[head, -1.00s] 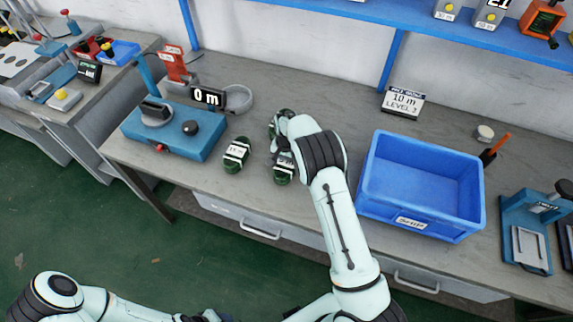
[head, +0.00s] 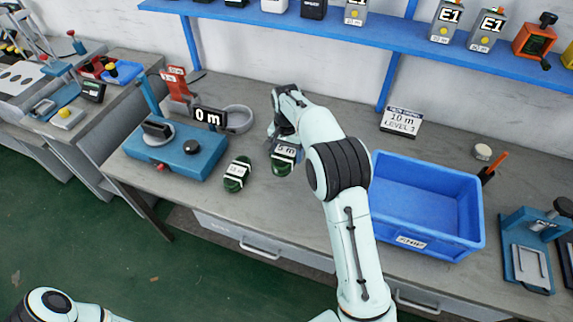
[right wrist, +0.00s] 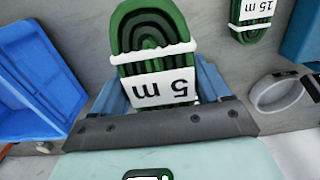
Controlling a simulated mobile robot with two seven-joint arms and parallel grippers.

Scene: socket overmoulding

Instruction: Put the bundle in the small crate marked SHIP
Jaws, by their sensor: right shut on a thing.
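A green coiled bundle labelled 5 m (head: 283,161) is held in my right gripper (head: 281,140), which is shut on it. In the right wrist view the bundle (right wrist: 155,45) stands out between the blue fingers, its white label facing the camera. It appears to be just above the bench, left of the crate. The blue crate marked SHIP (head: 411,242) stands on the bench to the right of my right arm, and it looks empty from here. It also shows at the left of the right wrist view (right wrist: 38,85). My left gripper is out of view.
A second green bundle, labelled 15 m (head: 236,174), lies on the bench to the left. A blue press-like tool (head: 530,245) is right of the crate.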

